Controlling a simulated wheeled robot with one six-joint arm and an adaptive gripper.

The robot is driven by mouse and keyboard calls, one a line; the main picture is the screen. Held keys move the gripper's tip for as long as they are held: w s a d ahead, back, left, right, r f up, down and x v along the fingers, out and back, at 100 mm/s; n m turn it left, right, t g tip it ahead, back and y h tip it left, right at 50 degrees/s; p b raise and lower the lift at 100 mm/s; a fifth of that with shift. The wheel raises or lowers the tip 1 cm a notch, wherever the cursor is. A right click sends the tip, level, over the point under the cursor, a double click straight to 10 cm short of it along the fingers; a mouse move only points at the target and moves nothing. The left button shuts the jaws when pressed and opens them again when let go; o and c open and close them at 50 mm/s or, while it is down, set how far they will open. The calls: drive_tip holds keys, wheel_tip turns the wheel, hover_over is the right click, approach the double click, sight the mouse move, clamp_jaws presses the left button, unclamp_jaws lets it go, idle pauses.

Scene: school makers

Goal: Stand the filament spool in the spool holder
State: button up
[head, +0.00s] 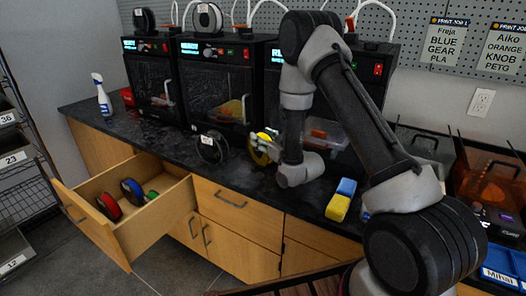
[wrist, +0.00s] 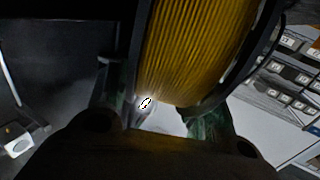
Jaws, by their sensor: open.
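A yellow filament spool (head: 260,149) with dark flanges stands upright on the dark counter, in front of the printers. It fills the upper middle of the wrist view (wrist: 195,50). My gripper (head: 275,140) is at the spool, partly hidden behind my wrist in the head view. In the wrist view its fingers (wrist: 165,108) are apart, one on each side of the spool's lower end; I cannot tell whether they touch it. Spools stand on top of the left printer (head: 144,20) and the middle printer (head: 208,18). My arm covers much of the right printer, and I cannot make out an empty spool holder.
A dark spool (head: 212,147) with a white tag stands left of the yellow one. An open drawer (head: 135,190) holds a red spool (head: 108,206) and a blue spool (head: 133,191). A spray bottle (head: 102,97) stands at left.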

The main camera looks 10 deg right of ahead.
clamp_jaws()
drive_tip(key=shift+r, duration=0.1)
